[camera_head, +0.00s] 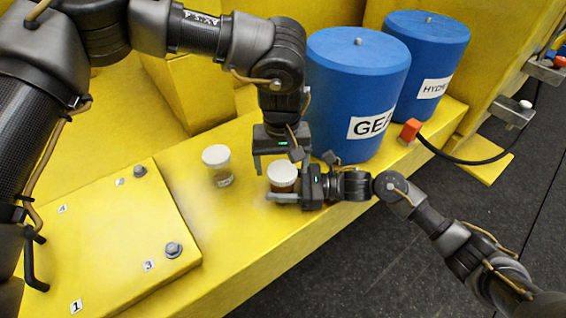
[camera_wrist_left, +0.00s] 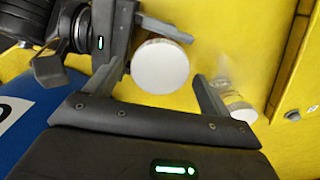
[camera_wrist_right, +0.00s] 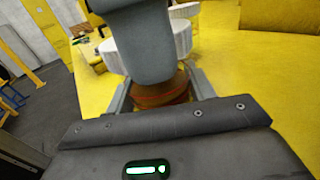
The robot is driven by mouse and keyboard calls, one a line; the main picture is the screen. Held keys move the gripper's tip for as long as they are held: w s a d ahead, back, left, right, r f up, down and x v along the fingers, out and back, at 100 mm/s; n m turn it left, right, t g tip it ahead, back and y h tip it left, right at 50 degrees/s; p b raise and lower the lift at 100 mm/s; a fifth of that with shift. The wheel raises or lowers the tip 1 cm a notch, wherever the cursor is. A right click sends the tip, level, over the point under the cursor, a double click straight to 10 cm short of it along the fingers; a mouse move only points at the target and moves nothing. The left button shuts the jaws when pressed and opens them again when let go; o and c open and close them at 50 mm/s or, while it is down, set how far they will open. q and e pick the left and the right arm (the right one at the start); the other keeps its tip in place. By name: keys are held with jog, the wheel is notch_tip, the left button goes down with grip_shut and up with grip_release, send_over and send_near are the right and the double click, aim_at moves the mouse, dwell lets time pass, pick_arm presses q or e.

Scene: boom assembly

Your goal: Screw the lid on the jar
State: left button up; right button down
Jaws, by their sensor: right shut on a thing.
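A small jar (camera_head: 283,187) with brown contents stands on the yellow ledge, with a white lid (camera_head: 282,173) on top. The lid looks level; I cannot tell how tightly it sits. My right gripper (camera_head: 291,192) is shut around the jar's body from the right; the jar also shows between its fingers in the right wrist view (camera_wrist_right: 165,92). My left gripper (camera_head: 277,160) is open just above the jar, pointing down. In the left wrist view the lid (camera_wrist_left: 160,66) lies between its spread fingers with gaps. One left finger hides part of the jar in the right wrist view.
A second white-lidded jar (camera_head: 217,165) of clear glass stands to the left on the ledge. Two blue canisters (camera_head: 350,75) (camera_head: 428,60) stand behind. A yellow bolted plate (camera_head: 110,235) lies at left. The ledge's front edge (camera_head: 300,232) drops to a dark floor.

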pick_arm(q)
jog(key=shift+r, duration=0.1)
jog(key=shift+s+r, duration=0.1)
jog(key=shift+r, duration=2.05)
jog(key=shift+c, duration=0.4)
pick_arm(e)
jog(key=shift+w, duration=0.1)
